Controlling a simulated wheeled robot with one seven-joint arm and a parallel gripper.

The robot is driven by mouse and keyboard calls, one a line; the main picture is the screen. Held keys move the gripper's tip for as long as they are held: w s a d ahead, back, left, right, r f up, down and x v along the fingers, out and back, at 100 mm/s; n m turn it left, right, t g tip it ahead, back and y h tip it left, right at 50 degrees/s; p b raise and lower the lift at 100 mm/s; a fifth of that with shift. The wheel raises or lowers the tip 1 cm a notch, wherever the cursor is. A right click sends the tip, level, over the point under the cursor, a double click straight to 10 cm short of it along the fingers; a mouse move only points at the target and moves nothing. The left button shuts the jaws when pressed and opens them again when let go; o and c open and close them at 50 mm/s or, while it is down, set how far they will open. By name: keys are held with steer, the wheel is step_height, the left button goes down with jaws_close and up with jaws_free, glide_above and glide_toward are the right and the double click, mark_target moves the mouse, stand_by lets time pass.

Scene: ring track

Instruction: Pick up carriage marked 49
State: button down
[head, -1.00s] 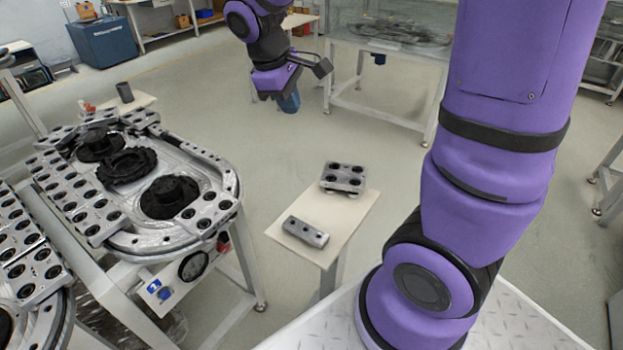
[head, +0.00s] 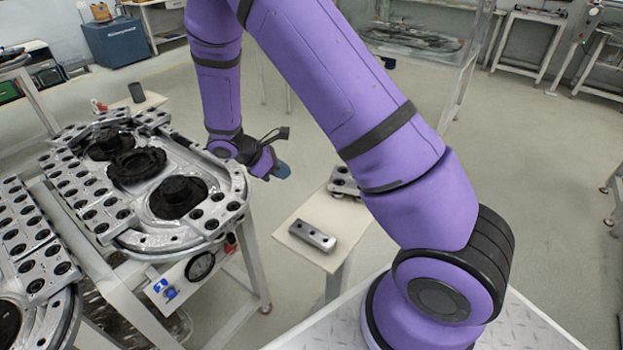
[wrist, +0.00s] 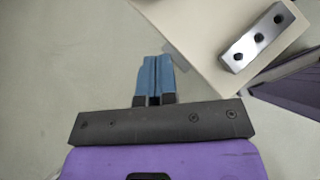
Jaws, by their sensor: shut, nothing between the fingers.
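My gripper (head: 282,171) hangs in the air between the ring track and a small white table, short of the table's left edge. In the wrist view its blue fingers (wrist: 157,80) are together with nothing between them. A grey block with several holes (head: 345,181), a carriage by its look, sits on the table's far part, partly hidden behind my arm. A narrower grey bar (head: 311,235) with holes lies on the near part; it also shows in the wrist view (wrist: 257,38). No number 49 is legible on any carriage.
The ring track (head: 165,240), with several carriages along its edge, stands at the left. The small table (head: 330,258) stands right of it. A second track (head: 60,330) is at the lower left. Open floor lies behind the table.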

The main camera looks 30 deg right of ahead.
mark_target(332, 183)
steer(key=x, duration=0.9)
steer(key=shift+s+d+f, duration=0.15)
steer(key=shift+d+f, duration=0.05)
steer(key=shift+s+d, duration=0.15)
steer(key=shift+d, duration=0.45)
steer(key=shift+s+d, duration=0.15)
steer(key=shift+d, duration=0.4)
steer(key=shift+s+d, duration=0.25)
steer(key=shift+d, duration=0.55)
steer(key=shift+s+d, duration=0.2)
steer(key=shift+d, duration=0.45)
steer(key=shift+s+d, duration=0.2)
steer(key=shift+d, duration=0.4)
